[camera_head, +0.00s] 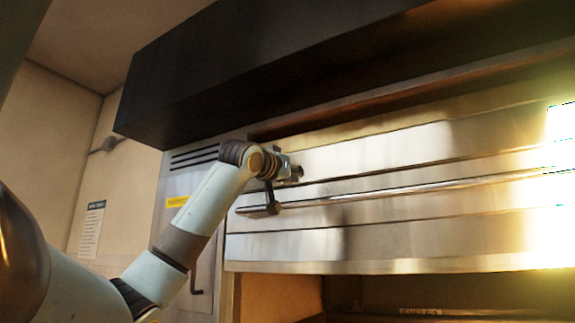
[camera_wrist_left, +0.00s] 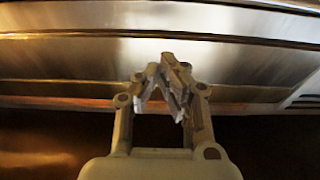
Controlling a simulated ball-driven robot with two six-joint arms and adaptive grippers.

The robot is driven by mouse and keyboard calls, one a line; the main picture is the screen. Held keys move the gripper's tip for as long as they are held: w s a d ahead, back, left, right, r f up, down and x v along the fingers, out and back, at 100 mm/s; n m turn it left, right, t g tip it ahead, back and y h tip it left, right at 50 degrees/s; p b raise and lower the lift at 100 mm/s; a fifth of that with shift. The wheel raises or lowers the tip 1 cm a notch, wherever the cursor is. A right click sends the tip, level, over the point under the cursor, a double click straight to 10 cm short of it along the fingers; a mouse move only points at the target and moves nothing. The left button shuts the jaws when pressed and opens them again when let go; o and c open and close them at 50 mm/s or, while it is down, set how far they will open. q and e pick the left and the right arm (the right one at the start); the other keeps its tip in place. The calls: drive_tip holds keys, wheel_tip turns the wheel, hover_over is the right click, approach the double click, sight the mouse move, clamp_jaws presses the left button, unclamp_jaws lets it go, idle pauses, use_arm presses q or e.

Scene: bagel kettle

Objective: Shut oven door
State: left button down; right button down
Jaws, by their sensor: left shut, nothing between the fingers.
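The oven door (camera_head: 400,236) is a wide brushed-steel panel across the right of the head view. A long bar handle (camera_head: 400,190) runs across it, with a dark bracket at its left end. I cannot tell how far the door stands open. My left gripper (camera_head: 293,171) is at the panel's upper left, just above the handle's left end. Its fingers are shut with nothing between them. In the left wrist view, the gripper (camera_wrist_left: 170,72) points at a steel surface (camera_wrist_left: 90,60); contact cannot be told. My right gripper is not in view.
A dark hood (camera_head: 230,85) overhangs the oven from above. A vented side panel (camera_head: 190,158) with a yellow label stands left of the door. A posted sheet (camera_head: 90,228) hangs on the left wall. A dark recess (camera_head: 450,297) lies below the door.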

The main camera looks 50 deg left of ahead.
sight(302, 189)
use_arm(q)
drive_tip(key=x, duration=0.1)
drive_tip(key=p+x, duration=0.2)
drive_tip(key=x, duration=0.1)
drive_tip(key=shift+r, duration=0.3)
drive_tip(key=f, duration=0.4)
drive_tip(key=shift+s+f, duration=0.25)
drive_tip(key=shift+s, duration=0.05)
drive_tip(key=shift+w+d, duration=0.1)
